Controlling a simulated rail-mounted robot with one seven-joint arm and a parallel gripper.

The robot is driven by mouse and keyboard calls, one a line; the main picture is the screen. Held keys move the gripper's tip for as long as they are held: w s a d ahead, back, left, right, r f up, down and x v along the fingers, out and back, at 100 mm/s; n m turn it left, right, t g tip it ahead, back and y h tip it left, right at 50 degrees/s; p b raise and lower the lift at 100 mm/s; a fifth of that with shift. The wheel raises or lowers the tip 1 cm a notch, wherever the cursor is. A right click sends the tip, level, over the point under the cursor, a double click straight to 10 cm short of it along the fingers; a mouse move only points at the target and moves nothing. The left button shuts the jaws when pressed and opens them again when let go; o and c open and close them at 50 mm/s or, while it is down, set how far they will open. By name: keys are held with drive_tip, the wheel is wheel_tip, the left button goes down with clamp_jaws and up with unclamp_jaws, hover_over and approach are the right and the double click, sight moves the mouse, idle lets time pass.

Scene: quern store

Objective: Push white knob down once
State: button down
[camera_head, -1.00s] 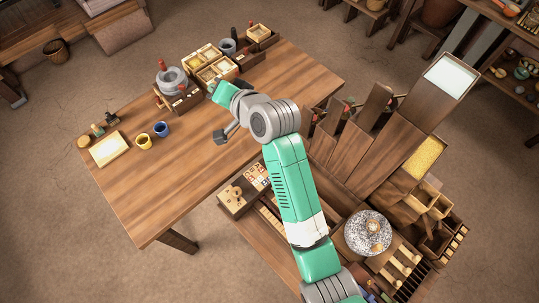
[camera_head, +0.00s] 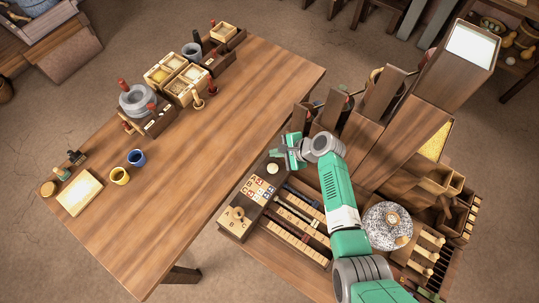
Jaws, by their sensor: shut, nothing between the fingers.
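The white knob (camera_head: 272,169) is a small round pale cap on the dark far end of a long wooden box (camera_head: 234,229). The same box bears a grid of lettered tiles and a wooden peg at its near end. My gripper (camera_head: 276,155) is shut and empty. It is just beyond the white knob in the picture, close to it; I cannot tell its height above the knob or whether it touches. The knob's top shows uncovered.
The big table (camera_head: 215,120) lies left, its near part clear, with a yellow cup (camera_head: 120,176) and a blue cup (camera_head: 136,157). Racks with sliders (camera_head: 300,214) lie right of the box. Tall wooden bins (camera_head: 380,96) and a speckled millstone (camera_head: 378,222) stand near my arm.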

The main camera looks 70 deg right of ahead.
sight(271, 167)
wheel_tip(271, 167, down, 8)
drive_tip(key=b, duration=0.7)
drive_tip(key=shift+b, duration=0.4)
drive_tip(key=shift+f, duration=0.4)
drive_tip(key=shift+f, duration=0.1)
idle(1.1)
drive_tip(key=shift+f+b, duration=0.3)
drive_tip(key=shift+b, duration=0.1)
drive_tip(key=shift+f+b, duration=0.6)
drive_tip(key=shift+f, duration=0.2)
idle(0.6)
idle(0.4)
drive_tip(key=shift+r+p, duration=1.25)
drive_tip(key=shift+p, duration=0.05)
